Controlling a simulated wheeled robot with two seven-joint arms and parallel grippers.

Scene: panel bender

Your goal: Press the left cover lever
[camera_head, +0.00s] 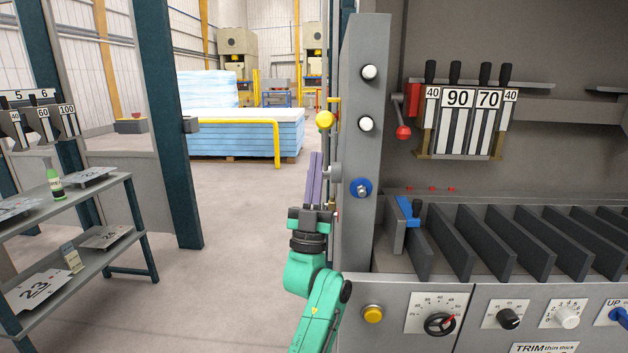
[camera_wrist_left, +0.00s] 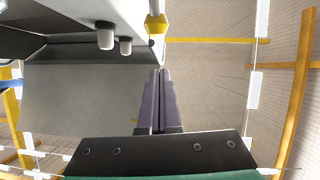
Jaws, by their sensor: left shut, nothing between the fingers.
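The left cover lever appears to be the one with a yellow ball knob (camera_head: 325,120) on the left side of the machine's grey post. Its knob also shows in the left wrist view (camera_wrist_left: 157,23), beyond my fingertips. My left gripper (camera_head: 315,155) is shut and empty, with its purple fingers pointing up just below the knob. The closed fingers also show in the left wrist view (camera_wrist_left: 160,72), apart from the knob in the picture. The lever's lower part is partly hidden beside the post. My right gripper is in neither view.
The grey post (camera_head: 365,220) with white buttons and a blue knob (camera_head: 361,187) stands right of the gripper. A red-knobbed lever (camera_head: 403,132) is inside the machine. A shelf rack (camera_head: 130,215) stands left; the floor between is clear.

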